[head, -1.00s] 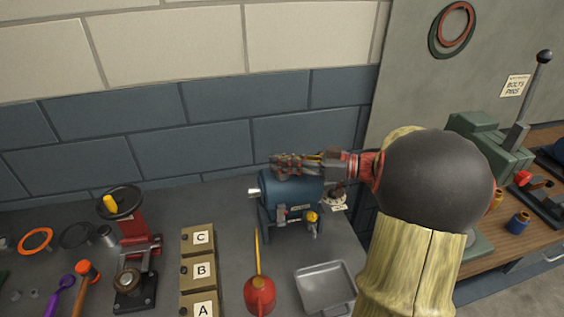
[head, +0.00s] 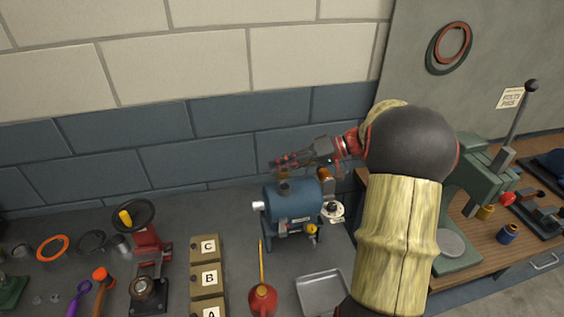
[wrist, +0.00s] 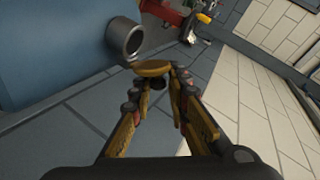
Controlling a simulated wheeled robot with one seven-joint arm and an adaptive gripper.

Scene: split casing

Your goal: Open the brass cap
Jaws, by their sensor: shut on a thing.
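The blue casing (head: 292,206) lies on its stand on the grey bench, with a short open neck (head: 284,187) on its top. In the wrist view the casing (wrist: 50,45) fills the upper left, and its neck (wrist: 125,40) shows a dark, uncovered mouth. My gripper (head: 280,162) is above the casing, apart from the neck. In the wrist view my gripper (wrist: 153,80) is shut on the brass cap (wrist: 152,67), a round yellowish disc seen nearly edge-on at the fingertips, clear of the neck. The cap is too small to make out in the head view.
A grey metal tray (head: 322,311) and a red oil can (head: 263,299) stand in front of the casing. Boxes marked A, B and C (head: 208,262) and a red hand-wheel press (head: 147,245) are to the left. The block wall (head: 200,135) rises close behind.

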